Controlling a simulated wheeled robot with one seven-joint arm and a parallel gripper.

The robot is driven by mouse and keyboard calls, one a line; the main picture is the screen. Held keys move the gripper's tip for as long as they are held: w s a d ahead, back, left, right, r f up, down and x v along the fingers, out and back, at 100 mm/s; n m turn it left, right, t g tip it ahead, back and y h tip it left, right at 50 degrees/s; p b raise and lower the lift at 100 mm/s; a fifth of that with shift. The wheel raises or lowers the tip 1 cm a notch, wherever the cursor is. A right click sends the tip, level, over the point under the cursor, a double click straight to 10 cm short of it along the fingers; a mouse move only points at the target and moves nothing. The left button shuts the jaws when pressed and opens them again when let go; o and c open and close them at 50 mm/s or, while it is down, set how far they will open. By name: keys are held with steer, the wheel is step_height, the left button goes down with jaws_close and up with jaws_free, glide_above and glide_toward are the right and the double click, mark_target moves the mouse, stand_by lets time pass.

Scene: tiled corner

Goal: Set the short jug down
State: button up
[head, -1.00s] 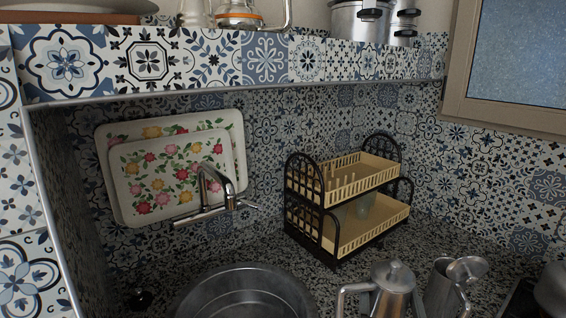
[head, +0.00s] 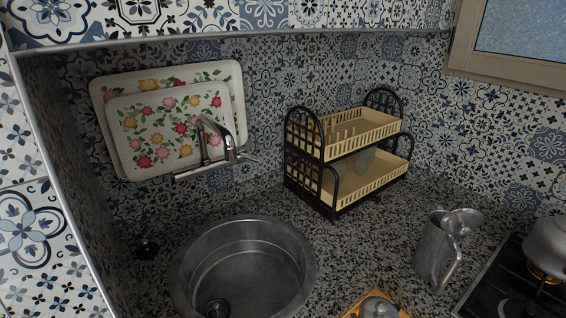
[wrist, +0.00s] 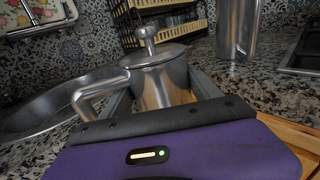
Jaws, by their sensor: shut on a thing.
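The short jug (wrist: 162,85) is shiny metal with a knobbed lid and a side handle pointing left in the wrist view. My gripper (wrist: 165,98) is shut on its body, with a grey finger on each side. The jug looks roughly upright. Its base is hidden behind the purple gripper body, so I cannot tell whether it touches anything. In the head view only the jug's lid (head: 378,307) shows at the bottom edge, in front of an orange-brown wooden surface (head: 352,311). The gripper itself is out of the head view.
A taller metal jug (head: 437,250) stands on the speckled counter (head: 345,245) to the right. A round sink (head: 185,270) lies to the left. A two-tier rack (head: 340,190) stands behind. A hob (head: 490,298) with a pot (head: 545,243) is at right.

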steer(key=shift+n+y, duration=0.3)
steer(key=shift+y, duration=0.2)
steer(key=f, duration=0.1)
steer(key=s+f, duration=0.1)
steer(key=f, duration=0.2)
steer(key=shift+s+f, duration=0.3)
steer(key=shift+s, duration=0.1)
steer(key=shift+r, duration=0.15)
steer(key=shift+a, duration=0.1)
steer(key=shift+f+b, duration=0.75)
steer(key=shift+f, duration=0.05)
steer(key=shift+a+r, duration=0.15)
steer(key=shift+a, duration=0.1)
steer(key=s+f, duration=0.4)
steer(key=f, duration=0.2)
steer(key=shift+s+d, duration=0.2)
steer(key=shift+d, duration=0.15)
